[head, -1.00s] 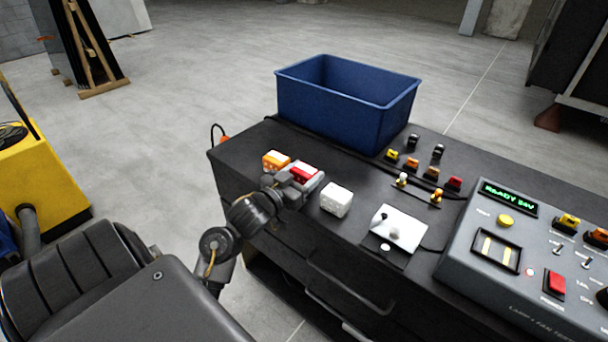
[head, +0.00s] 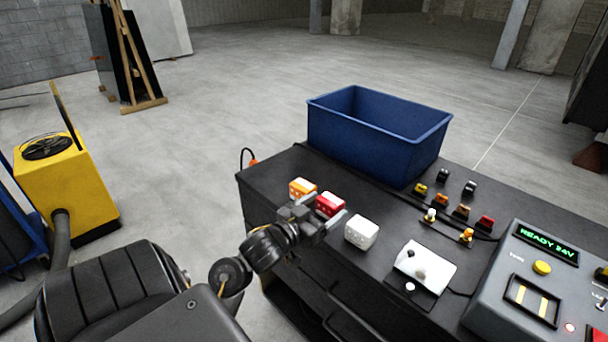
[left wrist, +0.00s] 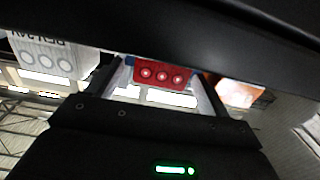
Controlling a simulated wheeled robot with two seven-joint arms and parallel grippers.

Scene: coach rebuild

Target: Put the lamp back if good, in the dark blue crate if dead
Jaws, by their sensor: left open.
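My left gripper (head: 324,212) is open over the black bench top, with a red lamp block (head: 330,204) at its fingers. In the left wrist view the red block (left wrist: 162,74), with a row of pale round marks, shows between the two spread fingers; whether they touch it I cannot tell. An orange-and-white block (head: 303,188) sits on the far-left side of the gripper, and a white block (head: 361,232) to its right. The dark blue crate (head: 372,157) stands at the back of the bench and looks empty, its floor hidden. My right gripper is out of view.
A grey tester (head: 484,300) at the right reads "READY 24V". A white plate (head: 425,268) lies left of it. Several small coloured parts (head: 441,200) and two small bulbs stand behind the plate. A yellow machine (head: 62,180) stands on the floor at left.

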